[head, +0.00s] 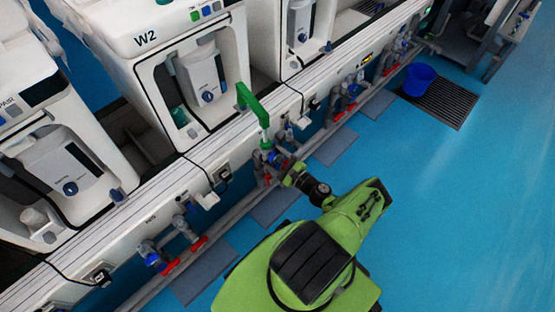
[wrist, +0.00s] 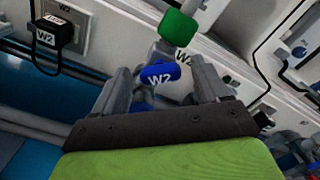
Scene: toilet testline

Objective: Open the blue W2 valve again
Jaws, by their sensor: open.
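The blue W2 valve handle (wrist: 160,73) shows in the wrist view with a white W2 label on its face. It lies between the two fingers of my gripper (wrist: 164,80). The fingers are apart, with a visible gap on each side of the handle. In the head view my gripper (head: 283,167) reaches the pipework below the W2 machine (head: 146,40), and the blue handle (head: 267,144) shows only as a small patch there. A green part (wrist: 179,26) stands just above the handle in the wrist view. I cannot tell how far the valve is turned.
A socket box with a black plug (wrist: 53,33) and cable is at the upper left of the wrist view. Other red and blue valves (head: 171,265) line the wall. A blue bucket (head: 419,79) stands on a floor grate. Blue floor is open at right.

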